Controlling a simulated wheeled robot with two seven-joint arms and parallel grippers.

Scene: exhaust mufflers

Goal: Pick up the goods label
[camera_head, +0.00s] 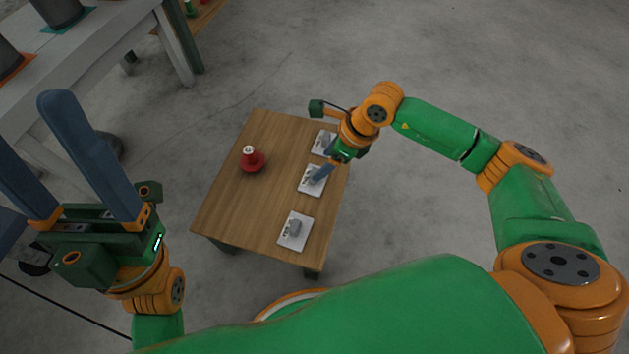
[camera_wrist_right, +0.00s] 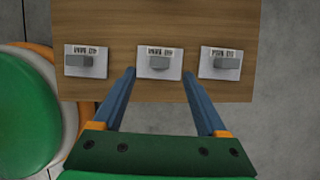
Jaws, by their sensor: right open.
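Three white goods labels, each with dark print and a grey block on it, lie in a row along the right side of a small wooden table. The near one (camera_head: 287,240), the middle one (camera_head: 304,188) and the far one (camera_head: 319,149) show in the head view. In the right wrist view they are left (camera_wrist_right: 72,70), middle (camera_wrist_right: 144,73) and right (camera_wrist_right: 206,73). My right gripper (camera_head: 316,177) is open over the middle label; its fingertips (camera_wrist_right: 158,73) appear either side of that label's grey block. Contact cannot be told. My left gripper (camera_head: 28,118) is open and empty, away from the table.
A red object with a white top (camera_head: 252,160) stands on the left part of the wooden table (camera_head: 235,200). A larger grey table (camera_head: 110,38) with dark cylinders (camera_head: 58,10) is at the upper left. Floor beyond the wooden table is clear.

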